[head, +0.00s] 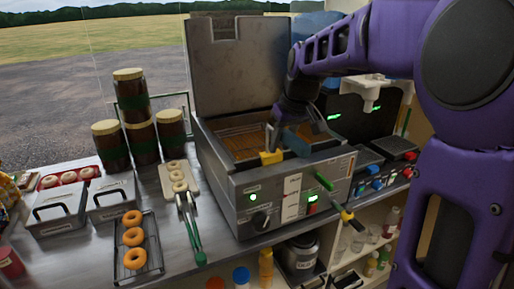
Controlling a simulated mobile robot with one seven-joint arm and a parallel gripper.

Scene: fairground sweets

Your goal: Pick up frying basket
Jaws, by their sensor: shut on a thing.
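The frying basket (242,144) sits low in the well of the metal fryer (262,187), with brownish mesh or oil showing inside. A yellow piece (271,158) rests at the fryer's front rim, right at my gripper; it looks like part of the basket's handle. My gripper (277,139) reaches down from the upper right over the well and is shut on the basket at its handle side. The fingertips are dark and small, so the exact contact is hard to see. My arm hides part of the well's right side.
The fryer's lid (238,65) stands open behind. A yellow-and-black handle (346,216) juts out in front. Tongs (190,225), a rack with doughnuts (138,262), a board (179,180) and stacked jars (139,142) stand left. Dispensing machines are right.

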